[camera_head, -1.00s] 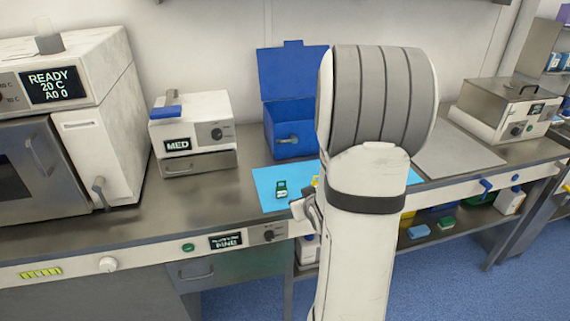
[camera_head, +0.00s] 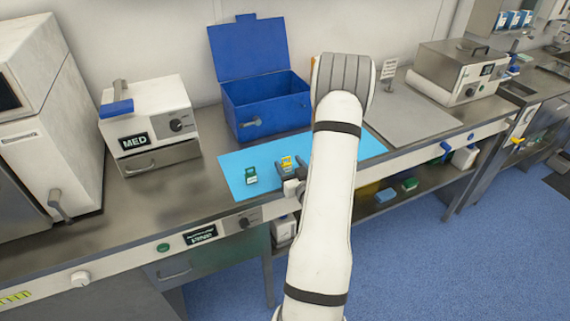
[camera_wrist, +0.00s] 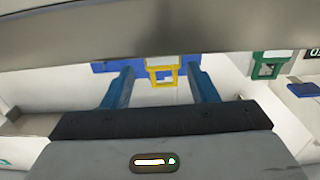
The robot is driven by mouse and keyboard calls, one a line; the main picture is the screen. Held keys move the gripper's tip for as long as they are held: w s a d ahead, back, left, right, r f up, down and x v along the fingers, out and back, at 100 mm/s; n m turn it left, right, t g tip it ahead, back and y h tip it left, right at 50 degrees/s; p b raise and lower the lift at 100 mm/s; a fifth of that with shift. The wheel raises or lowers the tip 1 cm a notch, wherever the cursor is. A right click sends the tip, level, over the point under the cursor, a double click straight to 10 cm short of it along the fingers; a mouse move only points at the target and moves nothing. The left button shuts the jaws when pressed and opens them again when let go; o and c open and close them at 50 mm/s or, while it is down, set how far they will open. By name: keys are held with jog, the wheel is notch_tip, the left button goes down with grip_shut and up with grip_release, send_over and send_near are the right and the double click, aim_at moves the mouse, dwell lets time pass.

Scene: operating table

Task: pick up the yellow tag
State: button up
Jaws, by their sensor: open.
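The yellow tag (camera_head: 286,162) stands on the light blue mat (camera_head: 232,168), close in front of my gripper (camera_head: 288,174). In the wrist view the yellow tag (camera_wrist: 162,76) appears between the two fingers of my open gripper (camera_wrist: 160,80), with a gap on each side. I cannot tell how far it reaches in between them. No finger visibly touches it.
A green tag (camera_head: 251,175) stands left of the yellow one; it also shows in the wrist view (camera_wrist: 270,66). An open blue box (camera_head: 268,108) stands behind the mat. A white MED device (camera_head: 148,120) is at left, a grey plate (camera_head: 408,115) at right.

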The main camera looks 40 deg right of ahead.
jog(key=p+x, duration=0.1)
jog(key=x, duration=0.2)
jog(key=shift+w+a+r, duration=0.1)
jog(key=shift+w, duration=0.35)
jog(key=shift+c, duration=0.5)
jog(key=c, duration=0.8)
jog(key=shift+r, duration=0.1)
jog(key=shift+c, duration=0.2)
notch_tip(320, 180, up, 10)
jog(key=b, duration=0.1)
